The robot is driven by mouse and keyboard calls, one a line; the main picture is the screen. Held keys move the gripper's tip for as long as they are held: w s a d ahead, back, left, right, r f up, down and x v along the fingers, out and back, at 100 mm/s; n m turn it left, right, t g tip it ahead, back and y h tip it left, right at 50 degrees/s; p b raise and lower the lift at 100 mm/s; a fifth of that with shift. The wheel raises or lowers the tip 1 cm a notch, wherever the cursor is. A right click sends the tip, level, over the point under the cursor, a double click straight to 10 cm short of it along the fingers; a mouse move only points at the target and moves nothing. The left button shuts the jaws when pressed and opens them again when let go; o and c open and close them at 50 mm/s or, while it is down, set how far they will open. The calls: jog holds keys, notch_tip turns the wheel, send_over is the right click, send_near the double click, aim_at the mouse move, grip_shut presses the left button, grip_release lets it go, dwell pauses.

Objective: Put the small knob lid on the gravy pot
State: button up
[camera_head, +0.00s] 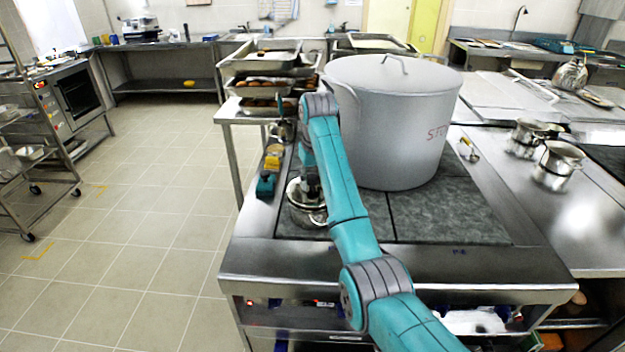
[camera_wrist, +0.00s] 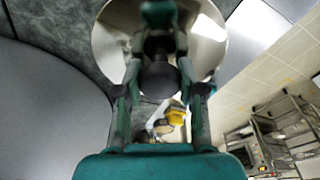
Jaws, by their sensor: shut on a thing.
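The small knob lid (camera_wrist: 108,42) is a shiny round metal disc with a dark knob (camera_wrist: 158,82). My gripper (camera_wrist: 158,70) is shut on the knob, with one finger on each side of it. In the head view, the gripper (camera_head: 309,187) is partly hidden behind my teal arm, at the left part of the stove top. The lid's rim (camera_head: 293,190) shows there at the small metal gravy pot (camera_head: 308,216). My arm hides part of both, and I cannot tell whether the lid rests on the rim or is held just above it.
A large lidded stockpot (camera_head: 400,125) stands close to the right of my arm and fills the left of the wrist view. Yellow and teal items (camera_head: 268,175) stand at the stove's left edge. Metal pots (camera_head: 557,168) stand on the right counter. The front right stove top is clear.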

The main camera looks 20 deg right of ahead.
jog(key=shift+f, duration=0.4)
dwell(0.3)
jog(key=o, duration=1.3)
jog(key=shift+r, duration=0.1)
